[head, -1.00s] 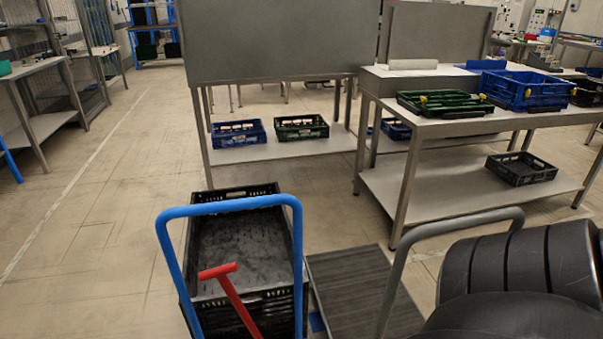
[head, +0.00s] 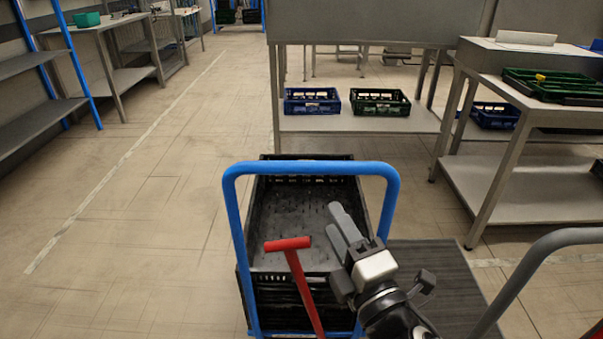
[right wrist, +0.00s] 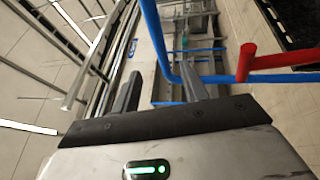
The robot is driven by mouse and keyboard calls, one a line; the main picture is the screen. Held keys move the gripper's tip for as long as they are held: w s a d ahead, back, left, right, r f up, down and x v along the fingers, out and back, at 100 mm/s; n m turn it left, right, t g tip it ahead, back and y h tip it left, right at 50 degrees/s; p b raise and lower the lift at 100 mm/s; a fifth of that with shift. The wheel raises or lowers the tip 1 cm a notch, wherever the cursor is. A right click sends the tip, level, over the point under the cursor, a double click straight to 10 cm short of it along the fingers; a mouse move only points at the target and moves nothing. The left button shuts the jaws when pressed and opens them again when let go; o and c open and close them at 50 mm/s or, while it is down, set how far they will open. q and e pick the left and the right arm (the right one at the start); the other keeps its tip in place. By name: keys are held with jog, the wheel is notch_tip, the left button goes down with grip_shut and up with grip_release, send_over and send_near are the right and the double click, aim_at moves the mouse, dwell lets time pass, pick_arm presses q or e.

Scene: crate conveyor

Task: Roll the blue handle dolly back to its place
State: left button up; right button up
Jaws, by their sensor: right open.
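The blue handle dolly shows in the head view by its upright blue handle (head: 310,168), with a black crate (head: 252,215) on it. The blue handle (right wrist: 262,79) also crosses the right wrist view, just beyond my fingertips. My right gripper (head: 336,220) is open and empty, in front of the crate and within the outline of the handle, near its right post. In the right wrist view the fingers (right wrist: 160,90) stand apart with nothing gripped. I cannot tell whether they touch the handle. The dolly's wheels are hidden. My left gripper is not in view.
A red T-shaped handle (head: 288,244) stands close in front of the crate. A grey-handled dolly (head: 425,262) stands right beside it. Metal tables (head: 500,215) with crates stand behind and right. Open floor with a pale line (head: 130,160) lies to the left.

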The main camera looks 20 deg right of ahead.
aim_at(301, 163)
jog(key=p+x, duration=0.2)
jog(key=x, duration=1.3)
jog(key=shift+w+r, duration=0.15)
jog(key=shift+w, duration=0.1)
grip_shut()
